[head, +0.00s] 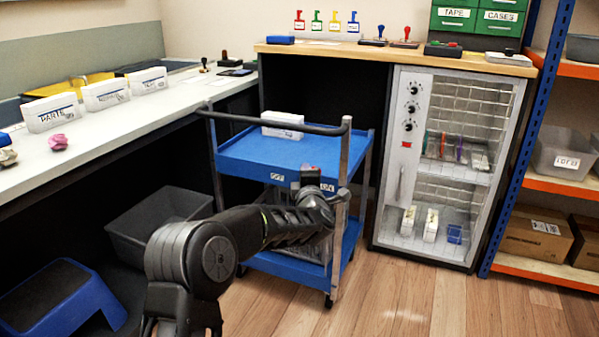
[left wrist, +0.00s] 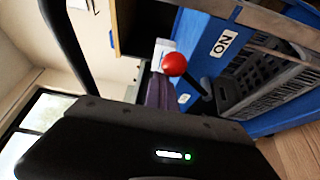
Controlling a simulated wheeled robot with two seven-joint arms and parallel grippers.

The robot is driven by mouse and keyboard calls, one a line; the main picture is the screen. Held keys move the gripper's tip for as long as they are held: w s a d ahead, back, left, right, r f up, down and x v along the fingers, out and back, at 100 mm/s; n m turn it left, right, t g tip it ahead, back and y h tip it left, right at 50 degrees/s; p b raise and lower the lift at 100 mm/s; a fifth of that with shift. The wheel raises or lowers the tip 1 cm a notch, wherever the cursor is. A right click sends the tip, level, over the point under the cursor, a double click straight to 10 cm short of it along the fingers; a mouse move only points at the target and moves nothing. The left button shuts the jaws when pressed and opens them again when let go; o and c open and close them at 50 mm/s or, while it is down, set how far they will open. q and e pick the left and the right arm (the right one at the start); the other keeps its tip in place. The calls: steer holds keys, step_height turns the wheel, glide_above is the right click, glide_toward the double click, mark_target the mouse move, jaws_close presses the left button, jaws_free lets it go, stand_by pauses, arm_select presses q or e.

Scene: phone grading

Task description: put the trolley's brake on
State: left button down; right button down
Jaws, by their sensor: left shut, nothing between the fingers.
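The blue trolley (head: 240,158) stands mid-floor with a dark push handle and two shelves. Its front edge carries an OFF label (head: 278,177) and an ON label (head: 326,186). The ON label also shows in the left wrist view (left wrist: 225,43). There the brake lever, a dark rod with a red ball knob (left wrist: 175,64), sticks out close to that label. In the head view my gripper mostly hides it. My left gripper (head: 310,174) is shut and empty at the trolley's front edge, close beside the knob; I cannot tell whether they touch. My right gripper is out of view.
A white box (head: 283,124) sits on the trolley's top shelf. A grey bin (head: 150,222) and blue step stool (head: 60,300) stand at the left. A glass-fronted cabinet (head: 398,247) is behind at the right. The wood floor (head: 420,300) at front right is clear.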

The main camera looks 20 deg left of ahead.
arm_select(q)
steer(key=shift+w+d+f, duration=0.1)
steer(key=shift+d+f, duration=0.1)
steer(key=shift+d, duration=0.3)
steer(key=shift+r, duration=0.1)
steer(key=a+r, duration=0.3)
steer(key=a, duration=0.1)
steer(key=s+d+f+p, duration=0.2)
steer(key=s+d+f, duration=0.1)
steer(key=s, duration=0.6)
steer(key=shift+s+d, duration=0.35)
steer(key=shift+f, duration=0.1)
